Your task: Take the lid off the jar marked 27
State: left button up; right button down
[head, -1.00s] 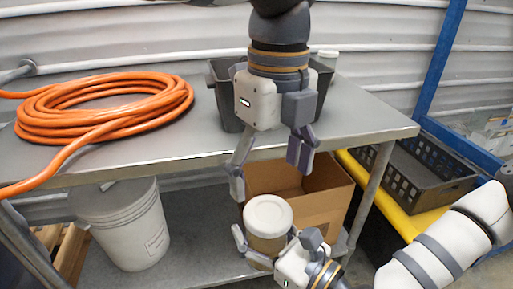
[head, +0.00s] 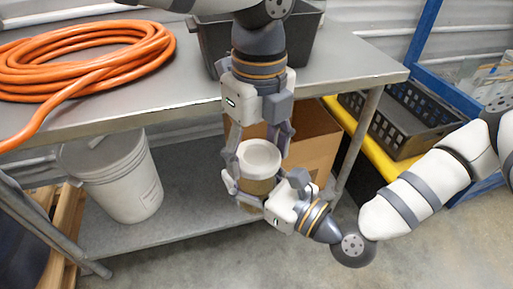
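The jar (head: 257,187) has a brownish body and a round off-white lid (head: 259,158), which is on it. No number can be read. My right gripper (head: 256,196) comes in from the lower right and is shut on the jar's body, holding it in the air in front of the lower shelf. My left gripper (head: 259,158) points down from above, with its fingers spread on either side of the lid. The fingers look open, and I cannot tell whether either one touches the lid.
A metal table (head: 190,84) holds an orange hose coil (head: 85,55) and a dark bin (head: 312,38). Below are a white bucket (head: 130,185) and a cardboard box (head: 312,140) close behind the jar. A black crate (head: 400,125) is at right. The floor in front is free.

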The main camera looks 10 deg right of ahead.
pick_arm(q)
jog(key=n, duration=0.9)
jog(key=shift+n, duration=0.3)
jog(key=n, duration=0.5)
jog(key=shift+r, duration=0.1)
jog(key=n, duration=1.1)
jog(key=shift+r, duration=0.2)
jog(key=shift+r, duration=1.05)
